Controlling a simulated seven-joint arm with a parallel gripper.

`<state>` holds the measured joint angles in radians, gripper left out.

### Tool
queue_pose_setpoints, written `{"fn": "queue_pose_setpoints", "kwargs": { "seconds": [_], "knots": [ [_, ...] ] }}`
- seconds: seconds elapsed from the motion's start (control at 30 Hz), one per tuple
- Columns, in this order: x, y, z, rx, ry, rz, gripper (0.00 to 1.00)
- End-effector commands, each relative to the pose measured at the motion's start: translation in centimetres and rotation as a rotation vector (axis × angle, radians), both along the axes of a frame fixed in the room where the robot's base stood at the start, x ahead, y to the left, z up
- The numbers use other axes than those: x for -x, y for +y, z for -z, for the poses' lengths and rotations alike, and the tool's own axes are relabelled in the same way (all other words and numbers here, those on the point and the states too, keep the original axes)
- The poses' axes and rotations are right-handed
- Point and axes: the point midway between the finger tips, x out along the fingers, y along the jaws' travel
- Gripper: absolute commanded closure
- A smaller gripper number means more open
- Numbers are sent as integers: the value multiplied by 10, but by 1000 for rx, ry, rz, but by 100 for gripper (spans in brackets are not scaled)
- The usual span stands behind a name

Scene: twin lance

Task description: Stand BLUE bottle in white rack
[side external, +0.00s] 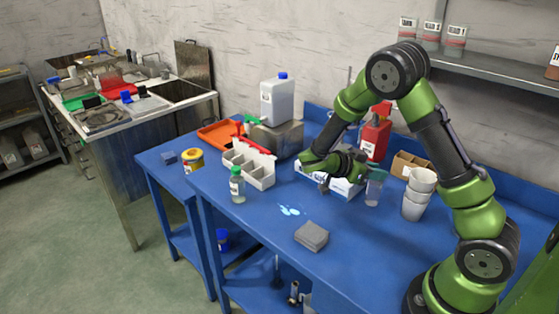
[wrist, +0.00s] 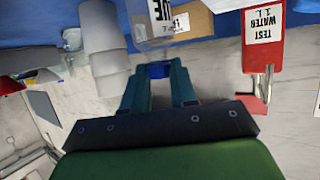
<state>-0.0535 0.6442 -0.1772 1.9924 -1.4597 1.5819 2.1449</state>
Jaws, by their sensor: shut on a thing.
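The BLUE bottle (side external: 373,191) is clear, with a blue cap, and stands upright at the right of the blue table in the side view. In the wrist view, the bottle (wrist: 160,22) shows part of its label, and its blue cap (wrist: 158,71) is between my fingers. My gripper (side external: 375,174) is shut on it at the cap; its fingers also show in the wrist view (wrist: 159,80). I cannot tell whether the bottle's base touches the table. The white rack (side external: 262,181), with several compartments, is left of my gripper. A green-capped bottle (side external: 237,187) stands in front of the rack.
Stacked white cups (side external: 413,209) and a cardboard box (side external: 404,165) are to the right, a red bottle (side external: 375,137) behind. A spill (side external: 291,210) and grey block (side external: 311,235) are on the table in front.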

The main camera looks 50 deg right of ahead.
Motion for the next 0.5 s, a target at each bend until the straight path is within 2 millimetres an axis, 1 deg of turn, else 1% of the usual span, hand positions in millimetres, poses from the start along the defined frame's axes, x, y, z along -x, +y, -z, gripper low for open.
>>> {"fn": "queue_pose_setpoints", "kwargs": {
  "seconds": [0.17,0.27,0.37,0.5],
  "knots": [
    [0,0,-1,0,-1,0,100],
    [0,0,-6,1,-1,-1,100],
    [-1,0,-14,1,-4,-2,100],
    [-1,0,-33,1,-5,-1,100]
  ]
}}
